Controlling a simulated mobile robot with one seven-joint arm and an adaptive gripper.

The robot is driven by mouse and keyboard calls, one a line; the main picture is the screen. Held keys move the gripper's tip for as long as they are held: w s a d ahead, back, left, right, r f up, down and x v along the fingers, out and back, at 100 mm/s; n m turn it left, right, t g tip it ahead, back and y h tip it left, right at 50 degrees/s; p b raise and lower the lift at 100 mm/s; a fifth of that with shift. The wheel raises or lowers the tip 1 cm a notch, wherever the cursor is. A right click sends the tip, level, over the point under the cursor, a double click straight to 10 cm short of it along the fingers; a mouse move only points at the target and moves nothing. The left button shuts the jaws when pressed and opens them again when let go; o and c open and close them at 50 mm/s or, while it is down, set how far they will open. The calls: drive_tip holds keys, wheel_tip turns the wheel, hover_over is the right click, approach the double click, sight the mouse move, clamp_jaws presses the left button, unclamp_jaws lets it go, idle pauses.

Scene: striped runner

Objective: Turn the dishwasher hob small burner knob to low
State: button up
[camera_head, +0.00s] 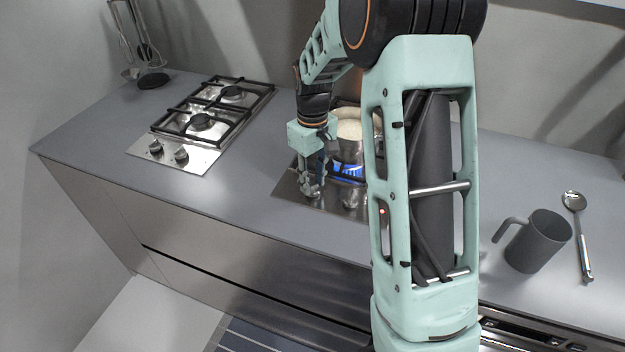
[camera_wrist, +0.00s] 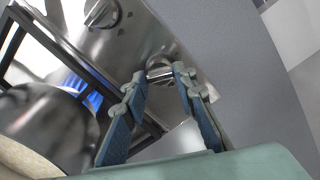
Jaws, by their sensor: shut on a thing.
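A round metal knob (camera_wrist: 160,71) sits on the steel front strip of the right hob (camera_head: 287,187). My gripper (camera_head: 312,188) reaches down to this strip at the hob's left front. In the wrist view its two fingers stand on either side of the knob, and it is shut on it. A second metal knob (camera_wrist: 101,13) is beside it; in the head view that knob (camera_head: 350,198) is right of my gripper. Blue flame (camera_head: 349,170) burns under a steel pot (camera_head: 350,148) with pale contents. The gripped knob's exact setting is unclear.
A second hob (camera_head: 203,125) with black grates and its own knobs stands to the left. My arm hides part of the right hob.

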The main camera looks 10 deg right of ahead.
sight(312, 185)
drive_tip(key=n, duration=0.5)
drive_tip(key=shift+n, duration=0.3)
idle(0.4)
drive_tip(key=o, duration=1.2)
drive_tip(key=shift+c, duration=0.2)
drive_tip(key=shift+r, duration=0.1)
wheel_tip(312, 185, up, 12)
